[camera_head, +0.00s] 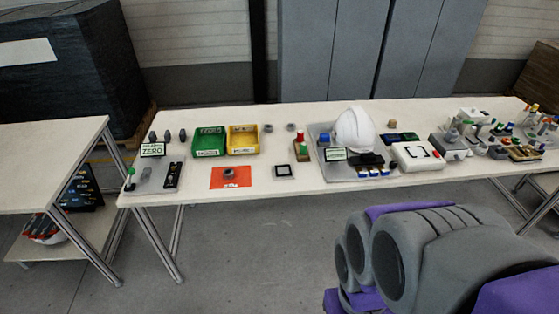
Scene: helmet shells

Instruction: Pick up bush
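The bush seems to be one of the small grey round parts on the long white table. One grey ring-like part (229,173) sits on an orange mat (216,183) near the front edge. Two more small round grey parts stand behind it, one just right of the yellow bin (268,128) and one farther right (291,127). The frame does not show which of them is the bush. My arm's grey and purple links fill the lower right, close to the camera. My gripper's fingers are not visible.
A green bin (208,141) and a yellow bin (243,139) stand behind the mat. A black-framed square (284,171) lies to its right. A white helmet shell (354,130) stands on a grey plate. Tools crowd the right end. Bare tabletop surrounds the mat.

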